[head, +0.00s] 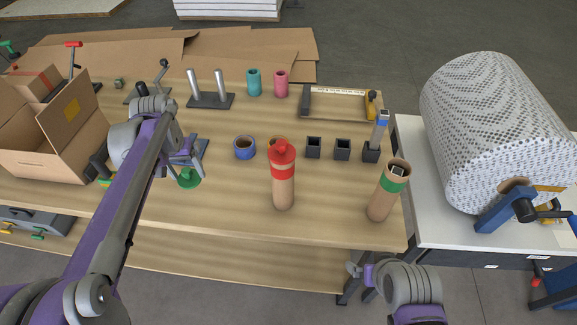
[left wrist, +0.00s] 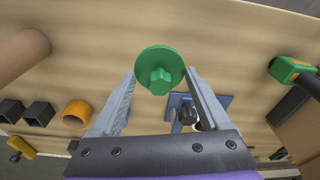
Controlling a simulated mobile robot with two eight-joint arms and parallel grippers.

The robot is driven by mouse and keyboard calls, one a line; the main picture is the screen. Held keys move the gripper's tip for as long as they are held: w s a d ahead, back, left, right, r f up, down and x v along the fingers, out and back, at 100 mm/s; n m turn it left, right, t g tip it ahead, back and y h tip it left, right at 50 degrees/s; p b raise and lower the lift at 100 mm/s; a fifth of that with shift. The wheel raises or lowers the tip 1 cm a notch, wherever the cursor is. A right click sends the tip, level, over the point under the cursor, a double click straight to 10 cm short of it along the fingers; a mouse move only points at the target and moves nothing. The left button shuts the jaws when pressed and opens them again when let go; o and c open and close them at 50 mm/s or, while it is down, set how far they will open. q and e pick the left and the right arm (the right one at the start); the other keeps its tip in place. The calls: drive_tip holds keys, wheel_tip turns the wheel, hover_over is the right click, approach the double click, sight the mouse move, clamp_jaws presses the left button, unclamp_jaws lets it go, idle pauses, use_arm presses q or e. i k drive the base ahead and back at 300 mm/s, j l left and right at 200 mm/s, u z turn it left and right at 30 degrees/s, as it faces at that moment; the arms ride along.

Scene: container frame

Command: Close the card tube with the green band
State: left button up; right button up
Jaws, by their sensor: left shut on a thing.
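The card tube with the green band (head: 381,205) stands upright near the right front of the table. Its top is open and something pale shows inside. The green cap (head: 188,179) is a round disc with a knob; it also shows in the left wrist view (left wrist: 160,72). My left gripper (head: 187,166) is shut on the green cap, well left of the tube; its fingers (left wrist: 160,80) sit on either side of the cap. My right arm is at the bottom right, and its gripper (head: 356,269) shows too poorly to read.
A red-capped tube (head: 284,190) stands between the green cap and the green-banded tube. Behind are a blue ring (head: 244,148), small black holders (head: 342,150) and a wooden tray (head: 335,103). A cardboard box (head: 60,140) is at left. The front table strip is clear.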

sight(391, 186)
drive_tip(key=k, duration=0.45)
drive_tip(key=k+j+z, duration=0.15)
drive_tip(key=z, duration=0.25)
drive_tip(key=k+j+z, duration=0.1)
drive_tip(key=k+z, duration=0.25)
